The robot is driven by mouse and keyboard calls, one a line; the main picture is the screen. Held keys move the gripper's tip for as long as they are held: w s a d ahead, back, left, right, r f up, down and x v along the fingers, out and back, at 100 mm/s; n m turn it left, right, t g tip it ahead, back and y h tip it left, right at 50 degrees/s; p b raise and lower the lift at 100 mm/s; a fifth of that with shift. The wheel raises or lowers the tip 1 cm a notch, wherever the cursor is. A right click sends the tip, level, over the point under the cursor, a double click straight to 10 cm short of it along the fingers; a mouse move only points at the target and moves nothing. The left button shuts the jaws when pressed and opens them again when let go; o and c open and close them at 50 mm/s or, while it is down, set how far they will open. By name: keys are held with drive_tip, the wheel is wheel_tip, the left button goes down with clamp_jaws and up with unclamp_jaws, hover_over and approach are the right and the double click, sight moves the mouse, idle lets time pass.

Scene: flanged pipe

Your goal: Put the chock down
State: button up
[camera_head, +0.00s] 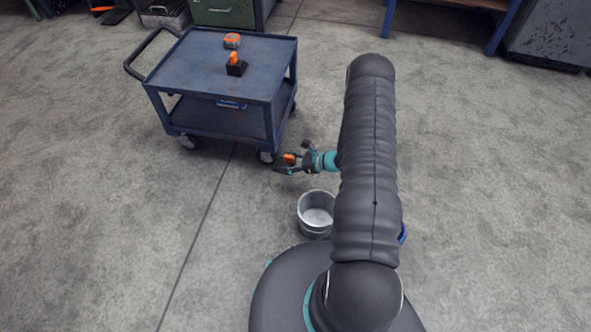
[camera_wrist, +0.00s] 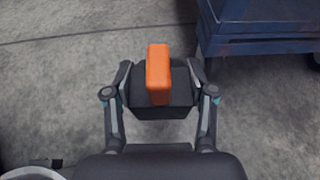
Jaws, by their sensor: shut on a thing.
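The chock is a black block with an orange upright part. My gripper (camera_wrist: 160,92) is shut on the chock (camera_wrist: 159,75), with one finger on each side of its black block. In the head view the gripper (camera_head: 286,164) holds the chock (camera_head: 290,158) out to the left of my arm, near the trolley's front right wheel. In the wrist view bare concrete floor shows around the chock. I cannot tell how high above the floor it is. A second chock-like black block with an orange part (camera_head: 236,66) stands on the trolley's top.
The blue trolley (camera_head: 185,75) stands at upper left, and its corner shows in the wrist view (camera_wrist: 260,35). An orange and grey item (camera_head: 232,41) lies on its top. A metal bucket (camera_head: 316,212) stands close below the gripper. The floor at left is clear.

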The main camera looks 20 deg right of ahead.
drive_tip(key=shift+s+d+f+n, duration=0.15)
drive_tip(key=shift+s+f, duration=0.15)
drive_tip(key=shift+f, duration=0.3)
drive_tip(key=shift+s+d+f+n, duration=0.15)
drive_tip(key=shift+s+f, duration=0.1)
drive_tip(key=shift+f, duration=0.35)
drive_tip(key=shift+g, duration=0.3)
drive_tip(key=w+d+f, duration=0.2)
drive_tip(key=w, duration=0.1)
drive_tip(key=w+d+f+b, duration=0.1)
drive_tip(key=w+d+f, duration=0.1)
drive_tip(key=w, duration=0.1)
drive_tip(key=w+d+f, duration=0.2)
drive_tip(key=w+f, duration=0.1)
drive_tip(key=shift+d+f+b, duration=0.1)
drive_tip(key=shift+d+b, duration=0.25)
drive_tip(key=shift+b, duration=0.05)
drive_tip(key=shift+f, duration=2)
drive_tip(key=shift+f+b, duration=0.2)
drive_tip(key=shift+b, duration=0.25)
drive_tip(key=o, duration=1.3)
drive_tip(key=shift+r, duration=0.15)
